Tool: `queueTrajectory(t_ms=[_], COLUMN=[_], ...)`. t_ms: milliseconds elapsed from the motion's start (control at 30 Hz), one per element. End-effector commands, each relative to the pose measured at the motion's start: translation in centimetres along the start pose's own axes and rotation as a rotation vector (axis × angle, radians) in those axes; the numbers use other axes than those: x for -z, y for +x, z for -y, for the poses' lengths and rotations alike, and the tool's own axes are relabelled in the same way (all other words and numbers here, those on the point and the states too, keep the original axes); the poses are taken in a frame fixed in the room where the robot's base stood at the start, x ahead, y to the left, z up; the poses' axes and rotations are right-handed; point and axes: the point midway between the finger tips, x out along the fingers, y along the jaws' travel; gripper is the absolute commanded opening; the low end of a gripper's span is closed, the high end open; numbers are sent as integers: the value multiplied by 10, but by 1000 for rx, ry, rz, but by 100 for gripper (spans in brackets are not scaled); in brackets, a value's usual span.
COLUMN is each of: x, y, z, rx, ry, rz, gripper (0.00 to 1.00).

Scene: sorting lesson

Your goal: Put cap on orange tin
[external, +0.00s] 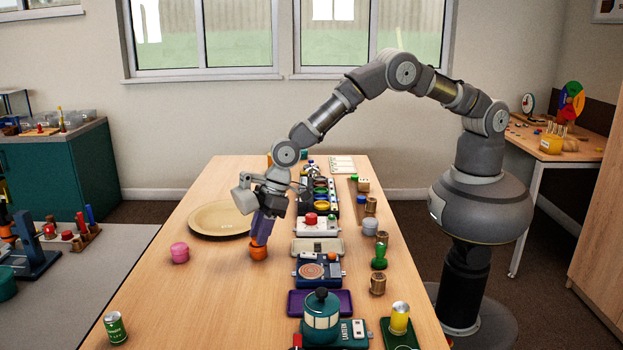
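A small round orange object (258,253), which looks like the orange tin, stands on the wooden table left of the row of devices. My gripper (261,240) points down right over it, with purple, finger-like parts reaching its top. I cannot tell whether they touch it, or whether the fingers are open or shut. I cannot make out a separate cap; anything between the fingers is hidden at this angle.
A pink round tin (180,253) is to the left, with a tan plate (221,219) behind. Boxes and devices, including a red-buttoned one (318,225) and a teal lantern (321,317), line the right. A green can (115,328) stands front left. The left-front table is mostly clear.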

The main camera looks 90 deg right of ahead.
Motion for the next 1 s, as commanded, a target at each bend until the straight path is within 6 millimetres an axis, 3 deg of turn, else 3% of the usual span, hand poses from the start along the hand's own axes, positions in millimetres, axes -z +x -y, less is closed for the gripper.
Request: queueTrajectory(t_ms=[33, 100, 467, 800, 1000], x=[0, 0, 1, 3, 2], y=[0, 0, -8, -84, -115], z=[0, 0, 0, 0, 0], rx=[0, 0, 0, 0, 0], ry=[0, 0, 0, 1, 0], rz=[0, 0, 0, -2, 0], gripper=[41, 53, 53, 53, 53])
